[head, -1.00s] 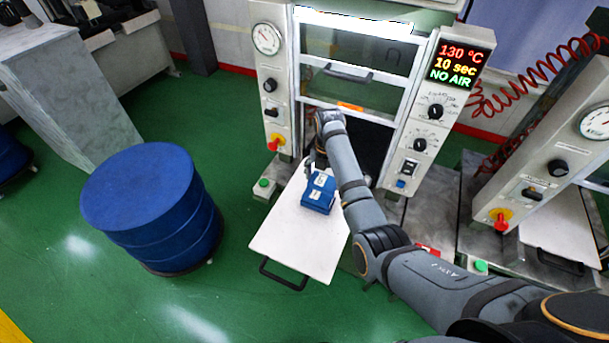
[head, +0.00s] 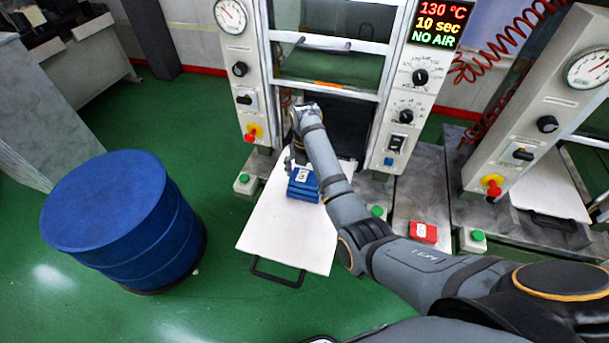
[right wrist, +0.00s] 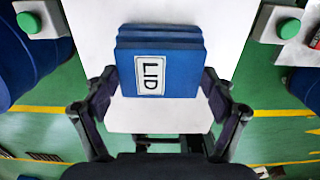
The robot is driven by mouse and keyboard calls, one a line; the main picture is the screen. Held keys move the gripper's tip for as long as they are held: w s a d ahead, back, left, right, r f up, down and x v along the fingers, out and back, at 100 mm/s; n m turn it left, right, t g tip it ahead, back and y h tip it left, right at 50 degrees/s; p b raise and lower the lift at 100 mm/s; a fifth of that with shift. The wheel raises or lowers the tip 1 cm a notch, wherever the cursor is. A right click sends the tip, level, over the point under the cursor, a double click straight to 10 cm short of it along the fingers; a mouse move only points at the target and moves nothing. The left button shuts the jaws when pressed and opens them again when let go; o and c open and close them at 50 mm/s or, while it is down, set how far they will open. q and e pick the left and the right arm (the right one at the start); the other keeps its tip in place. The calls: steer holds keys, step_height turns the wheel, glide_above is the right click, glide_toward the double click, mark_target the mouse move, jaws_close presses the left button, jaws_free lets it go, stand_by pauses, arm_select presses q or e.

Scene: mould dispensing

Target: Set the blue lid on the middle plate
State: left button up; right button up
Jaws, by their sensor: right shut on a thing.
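The blue lid (right wrist: 182,62), with a white label reading LID, lies between the two fingers of my right gripper (right wrist: 160,82) in the right wrist view. My right gripper is shut on the lid's sides. Further blue layers (right wrist: 160,30) show at the lid's far edge; which is the middle plate I cannot tell. In the head view the blue stack (head: 302,190) rests on the white sliding tray (head: 285,235), with the lid (head: 303,175) on top. Whether the lid fully touches the layer below is unclear. My right gripper (head: 298,162) is partly hidden by its arm there. My left gripper is not in view.
The press (head: 395,100) stands behind the tray, its display reading 130 °C, 10 sec, NO AIR. A blue drum (head: 125,215) stands to the left. The front of the tray is bare.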

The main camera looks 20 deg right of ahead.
mark_target(305, 175)
steer(key=o, duration=1.2)
steer(key=shift+d+f, duration=0.1)
steer(key=shift+o, duration=0.3)
steer(key=shift+a, duration=0.2)
steer(key=shift+d, duration=0.1)
step_height(305, 175, up, 5)
steer(key=shift+w+b, duration=0.15)
steer(key=shift+b, duration=0.45)
arm_select(q)
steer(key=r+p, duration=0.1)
steer(key=p, duration=0.1)
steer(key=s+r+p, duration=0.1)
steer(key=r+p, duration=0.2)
steer(key=p, duration=0.1)
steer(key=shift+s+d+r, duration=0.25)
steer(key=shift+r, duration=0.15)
arm_select(e)
step_height(305, 175, up, 7)
steer(key=shift+r, duration=0.2)
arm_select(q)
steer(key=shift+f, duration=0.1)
